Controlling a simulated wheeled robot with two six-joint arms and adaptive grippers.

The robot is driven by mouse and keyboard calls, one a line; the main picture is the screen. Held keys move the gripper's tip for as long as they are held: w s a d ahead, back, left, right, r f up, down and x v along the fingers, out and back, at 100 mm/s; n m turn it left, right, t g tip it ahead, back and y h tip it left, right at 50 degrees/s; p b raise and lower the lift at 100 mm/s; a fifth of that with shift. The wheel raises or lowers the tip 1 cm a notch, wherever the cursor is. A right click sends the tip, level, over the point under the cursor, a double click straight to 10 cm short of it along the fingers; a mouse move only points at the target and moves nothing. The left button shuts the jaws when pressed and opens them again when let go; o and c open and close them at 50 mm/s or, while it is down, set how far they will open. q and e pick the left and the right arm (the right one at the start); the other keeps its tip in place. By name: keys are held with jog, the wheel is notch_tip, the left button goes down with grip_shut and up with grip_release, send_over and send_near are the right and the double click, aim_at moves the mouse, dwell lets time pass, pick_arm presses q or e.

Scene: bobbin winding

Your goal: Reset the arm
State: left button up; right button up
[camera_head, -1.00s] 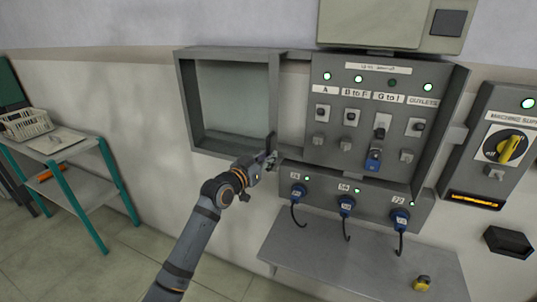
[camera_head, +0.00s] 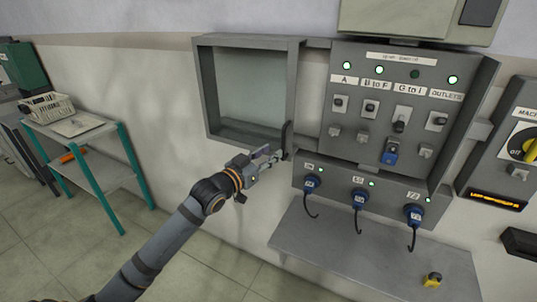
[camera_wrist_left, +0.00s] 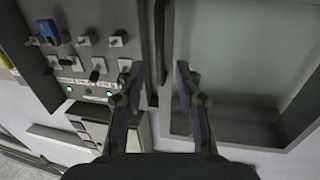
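My left gripper (camera_head: 276,157) is at the lower right corner of a grey frame with a glassy pane (camera_head: 250,85), close to a dark vertical handle (camera_head: 287,138). In the left wrist view, its two fingers (camera_wrist_left: 155,80) are spread apart. The handle (camera_wrist_left: 159,40) shows in the gap beyond the fingertips, and I see no finger closed on it. My left arm (camera_head: 185,230) reaches in from the lower left. My right gripper is in neither view.
A grey control panel (camera_head: 385,105) with switches, a blue padlock (camera_head: 390,152) and lit lamps is right of the handle. Blue plugs (camera_head: 359,199) hang below it. A grey shelf (camera_head: 365,255) with a yellow padlock (camera_head: 432,280) juts out underneath. A teal-legged table (camera_head: 85,130) stands left.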

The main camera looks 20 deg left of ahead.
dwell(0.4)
